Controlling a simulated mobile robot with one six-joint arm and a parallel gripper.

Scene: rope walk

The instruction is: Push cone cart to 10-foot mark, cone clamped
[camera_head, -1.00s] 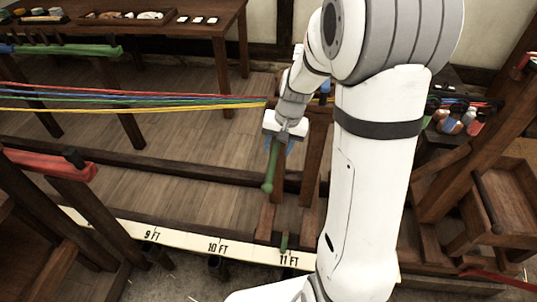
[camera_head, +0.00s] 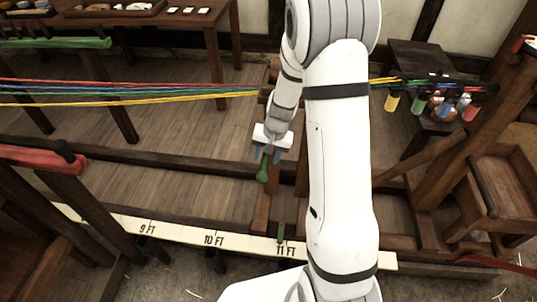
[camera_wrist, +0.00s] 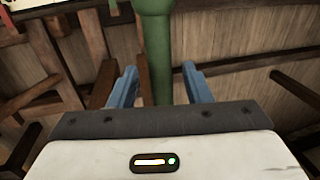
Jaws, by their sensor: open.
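The cone cart (camera_head: 262,212) is a dark wooden frame on the rails, partly hidden behind my arm. A green pointer (camera_head: 281,233) at its foot stands by the 11 FT mark on the pale scale board (camera_head: 180,232). A green handle (camera_head: 263,172) juts from the cart. My gripper (camera_head: 268,154) is at the handle. In the wrist view, the green handle (camera_wrist: 157,50) passes between the open blue fingers, with a gap on both sides. The cone and its clamp are hidden; I cannot tell whether it is clamped.
Red, green, blue and yellow strands (camera_head: 130,93) stretch from the left to the cart and continue beyond my arm. Coloured bobbins (camera_head: 420,104) hang at the right. A wooden post frame (camera_head: 455,130) stands there. The 10 FT mark (camera_head: 214,240) lies left of the pointer, with bare rail between.

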